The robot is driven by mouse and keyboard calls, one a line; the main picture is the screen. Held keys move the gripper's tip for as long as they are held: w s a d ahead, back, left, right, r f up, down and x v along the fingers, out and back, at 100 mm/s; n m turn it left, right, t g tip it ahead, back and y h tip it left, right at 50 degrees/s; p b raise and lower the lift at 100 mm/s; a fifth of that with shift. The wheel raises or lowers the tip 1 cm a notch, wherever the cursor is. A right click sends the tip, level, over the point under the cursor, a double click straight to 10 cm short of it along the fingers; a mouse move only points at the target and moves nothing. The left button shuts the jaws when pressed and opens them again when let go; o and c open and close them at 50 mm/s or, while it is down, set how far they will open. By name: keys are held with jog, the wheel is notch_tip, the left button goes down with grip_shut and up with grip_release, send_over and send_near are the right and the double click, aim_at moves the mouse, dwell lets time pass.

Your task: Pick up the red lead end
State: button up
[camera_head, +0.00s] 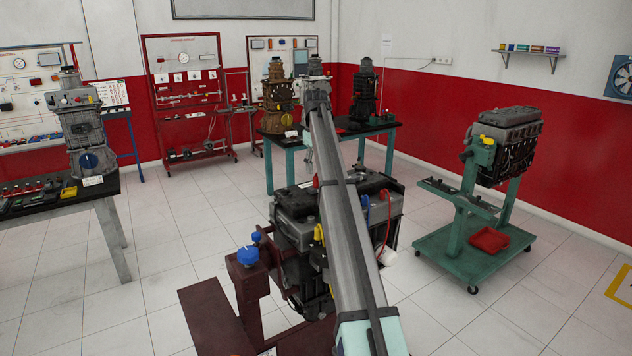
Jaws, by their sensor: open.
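A thin red lead (388,222) curves down the right side of the grey engine (296,218) in the middle of the room. It runs from near the engine's top down beside my arm. I cannot tell which tip is its loose end, and part of it may be hidden. My long grey arm crosses the picture from the bottom up to the back table and covers part of this engine.
The engine stands on a dark red stand (215,318) with a blue knob (247,256). A green wheeled stand (455,250) with another engine (508,143) is at right. A teal-legged table (282,162) with engines is behind. A workbench (75,200) is at left. Tiled floor lies clear between.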

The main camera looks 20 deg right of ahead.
aim_at(316, 176)
jog(key=f+p, duration=0.1)
jog(key=f, duration=0.1)
jog(key=f+p, duration=0.1)
jog(key=f, duration=0.1)
jog(key=shift+d+f, duration=0.2)
jog(key=shift+f, duration=0.2)
grip_shut()
